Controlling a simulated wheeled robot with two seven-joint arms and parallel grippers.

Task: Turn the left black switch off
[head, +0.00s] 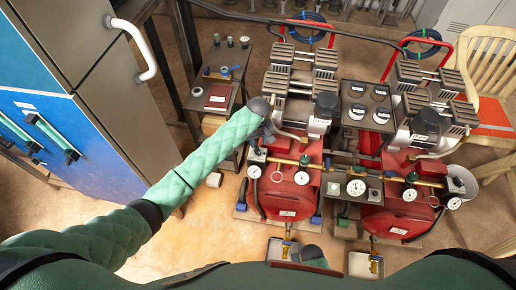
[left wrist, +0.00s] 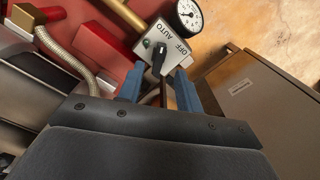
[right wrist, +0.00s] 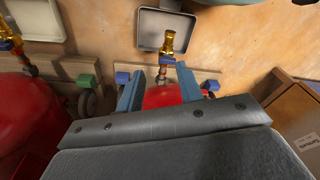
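The left black switch (left wrist: 159,58) is a black knob on a light grey box (left wrist: 178,66) marked AUTO and OFF, with a green lamp beside the knob. The box (head: 257,154) is small in the head view, on the left red compressor (head: 290,192). I cannot tell which mark the knob points at. My left gripper (left wrist: 160,70) is open, its blue fingers on either side of the knob in the picture; contact cannot be told. In the head view it is mostly hidden by the wrist. My right gripper (right wrist: 160,68) is open and empty, above a red tank (right wrist: 162,97).
A pressure gauge (left wrist: 189,14) sits close beside the switch box. A second red compressor (head: 400,212) stands to the right. A blue and grey cabinet (head: 88,135) is at the left, a wooden chair (head: 488,65) at the right. Trays (head: 362,265) lie on the floor in front.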

